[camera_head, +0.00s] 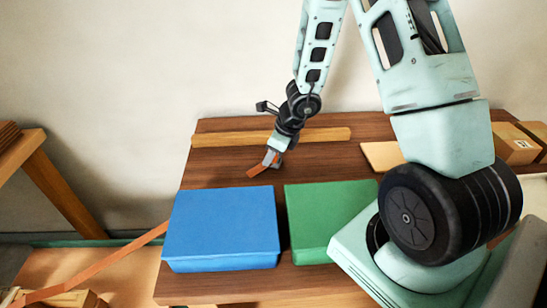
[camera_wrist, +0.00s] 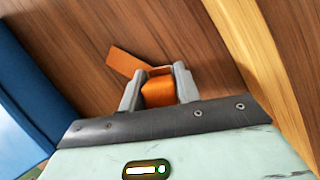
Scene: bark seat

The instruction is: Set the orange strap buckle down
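The orange strap buckle (camera_head: 259,170) is at my gripper (camera_head: 271,158), over the dark wooden table top (camera_head: 222,169) behind the blue and green blocks. In the wrist view, the buckle's blocky part (camera_wrist: 159,91) fills the space between the two grey fingers of my gripper (camera_wrist: 158,84), which are shut on it. A flat orange tab (camera_wrist: 124,63) sticks out past the fingertips to the upper left. I cannot tell whether the buckle touches the table.
A blue block (camera_head: 222,225) and a green block (camera_head: 320,210) stand in front of my gripper. A pale wooden strip (camera_head: 235,138) lies along the back. Cardboard boxes (camera_head: 514,147) sit at the right. An orange strip (camera_head: 110,259) slants at the lower left. Bare table surrounds the buckle.

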